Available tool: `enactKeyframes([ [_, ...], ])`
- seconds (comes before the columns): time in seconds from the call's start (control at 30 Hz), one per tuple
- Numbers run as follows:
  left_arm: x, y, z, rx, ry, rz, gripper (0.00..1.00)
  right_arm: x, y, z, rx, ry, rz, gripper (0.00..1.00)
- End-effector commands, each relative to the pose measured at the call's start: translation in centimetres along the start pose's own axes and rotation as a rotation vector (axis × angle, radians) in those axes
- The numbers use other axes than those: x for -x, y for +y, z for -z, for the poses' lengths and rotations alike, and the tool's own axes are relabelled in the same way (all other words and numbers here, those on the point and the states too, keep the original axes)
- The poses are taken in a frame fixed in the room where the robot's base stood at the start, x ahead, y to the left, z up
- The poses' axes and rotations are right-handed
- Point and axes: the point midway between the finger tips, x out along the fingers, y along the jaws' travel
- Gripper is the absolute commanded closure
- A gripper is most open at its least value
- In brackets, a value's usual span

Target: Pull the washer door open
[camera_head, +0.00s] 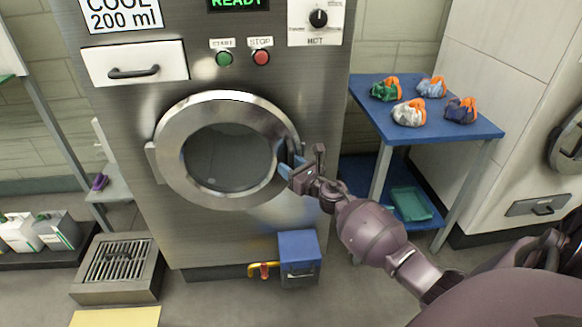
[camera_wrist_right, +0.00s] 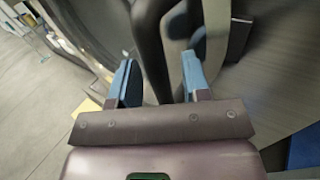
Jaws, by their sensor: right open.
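The washer door (camera_head: 172,121) is a round metal ring with a dark glass window, on the front of the steel washer. It looks shut, with a hinge-like piece at its left edge. My right gripper (camera_head: 291,167) is at the door's right edge, by the dark handle (camera_head: 283,150). In the right wrist view, the blue fingers of the right gripper (camera_wrist_right: 160,80) are apart, and the dark curved handle (camera_wrist_right: 148,40) shows between and beyond them. I cannot tell whether they touch it. My left gripper is not in view.
A blue table (camera_head: 365,92) with several small bags stands right of the washer. A blue box (camera_head: 299,250) and a yellow pipe with a red valve (camera_head: 263,270) sit below the door. A metal grated box (camera_head: 118,262) is on the floor at left.

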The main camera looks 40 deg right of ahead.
Motion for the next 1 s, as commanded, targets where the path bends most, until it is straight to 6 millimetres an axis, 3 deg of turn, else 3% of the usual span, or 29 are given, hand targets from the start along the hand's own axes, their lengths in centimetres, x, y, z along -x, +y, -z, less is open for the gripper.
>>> enactKeyframes([
  [0.17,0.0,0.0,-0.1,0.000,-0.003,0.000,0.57,0.0,0.0,0.0,0.000,0.000,0.000,0.60],
  [0.43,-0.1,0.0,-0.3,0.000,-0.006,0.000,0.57,0.0,0.0,0.0,0.000,0.000,0.000,1.00],
  [0.77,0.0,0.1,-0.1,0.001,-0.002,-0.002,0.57,0.2,0.2,-0.1,0.000,-0.001,0.006,1.00],
  [1.0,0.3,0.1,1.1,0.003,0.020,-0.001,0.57,1.6,1.6,-0.4,-0.001,-0.003,0.050,1.00],
])
